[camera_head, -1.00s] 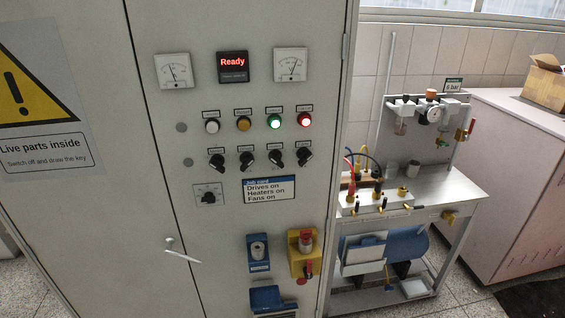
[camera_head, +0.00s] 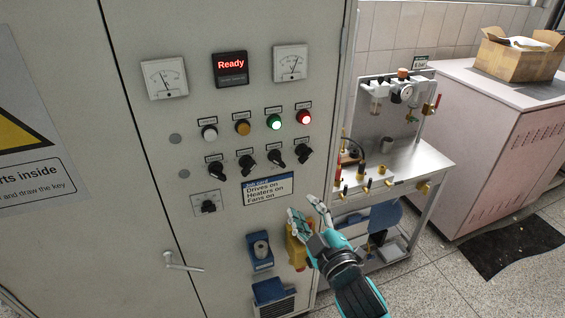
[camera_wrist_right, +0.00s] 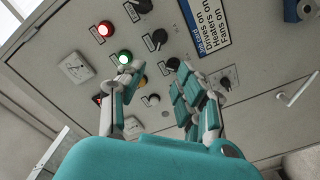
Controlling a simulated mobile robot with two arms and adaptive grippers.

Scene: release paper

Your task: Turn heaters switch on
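The grey cabinet front (camera_head: 140,130) carries a row of black rotary switches, with points on the leftmost (camera_head: 215,170), the second (camera_head: 246,163), the third (camera_head: 277,157) and the rightmost (camera_head: 303,153). Their small labels are too blurred to read, so I cannot tell which is the heaters switch. A job card (camera_head: 268,188) below reads "Drives on, Heaters on, Fans on". My right gripper (camera_head: 307,207) is open and empty, low and right of the switches, apart from them. The right wrist view shows its spread fingers (camera_wrist_right: 160,76) with switches (camera_wrist_right: 155,39) beyond. My left gripper is not in view.
Above the switches are a white lamp (camera_head: 209,132), an amber lamp (camera_head: 242,128), a lit green lamp (camera_head: 274,122) and a lit red lamp (camera_head: 304,118). The display (camera_head: 230,68) reads "Ready". A door handle (camera_head: 180,263) sticks out lower left. A bench (camera_head: 425,155) stands right.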

